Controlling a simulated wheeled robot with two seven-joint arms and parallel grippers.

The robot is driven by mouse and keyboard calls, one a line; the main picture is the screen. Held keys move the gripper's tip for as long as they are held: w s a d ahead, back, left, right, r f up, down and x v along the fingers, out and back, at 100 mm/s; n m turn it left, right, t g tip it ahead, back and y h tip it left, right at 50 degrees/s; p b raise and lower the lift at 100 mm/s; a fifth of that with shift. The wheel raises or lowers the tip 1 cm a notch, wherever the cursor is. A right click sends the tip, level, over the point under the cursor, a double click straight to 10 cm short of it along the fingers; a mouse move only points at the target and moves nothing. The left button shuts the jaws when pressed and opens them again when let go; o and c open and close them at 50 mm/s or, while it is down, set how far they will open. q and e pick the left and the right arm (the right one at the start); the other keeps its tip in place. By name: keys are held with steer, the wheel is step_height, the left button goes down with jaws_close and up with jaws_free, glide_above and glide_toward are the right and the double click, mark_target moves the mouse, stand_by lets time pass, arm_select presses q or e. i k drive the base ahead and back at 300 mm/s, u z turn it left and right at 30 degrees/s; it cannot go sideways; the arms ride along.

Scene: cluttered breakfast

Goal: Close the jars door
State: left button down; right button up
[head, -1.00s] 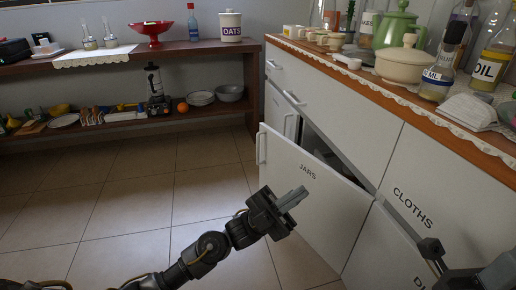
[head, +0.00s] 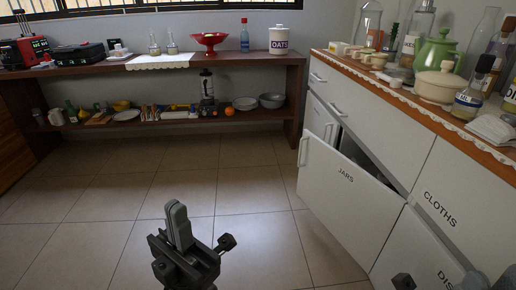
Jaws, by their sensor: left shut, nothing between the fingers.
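The jars door (head: 350,195) is a white cabinet panel labelled JARS with a bar handle (head: 302,150) at its left edge. It stands ajar, swung out from the cabinet. A dark gap with part of the inside shows above its top edge and narrows toward the right. My left gripper (head: 177,210) is low in the middle, left of the door and clear of it. Its fingers are together, pointing up, with nothing between them. A dark part of my right arm or gripper (head: 403,281) shows at the bottom right edge; its fingers cannot be made out.
The CLOTHS cabinet front (head: 445,200) is to the right of the door, with another labelled front below it. The counter (head: 425,101) above holds a green teapot (head: 437,55), a cream pot (head: 440,86) and bottles. A wooden shelf (head: 110,65) lines the back wall. The tiled floor is open.

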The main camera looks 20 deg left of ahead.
mark_target(362, 213)
steer(key=u, duration=0.15)
steer(key=k, duration=0.25)
steer(key=u, duration=0.55)
steer(key=i, duration=0.8)
steer(key=z, duration=1)
steer(key=i, duration=0.65)
steer(key=z, duration=0.8)
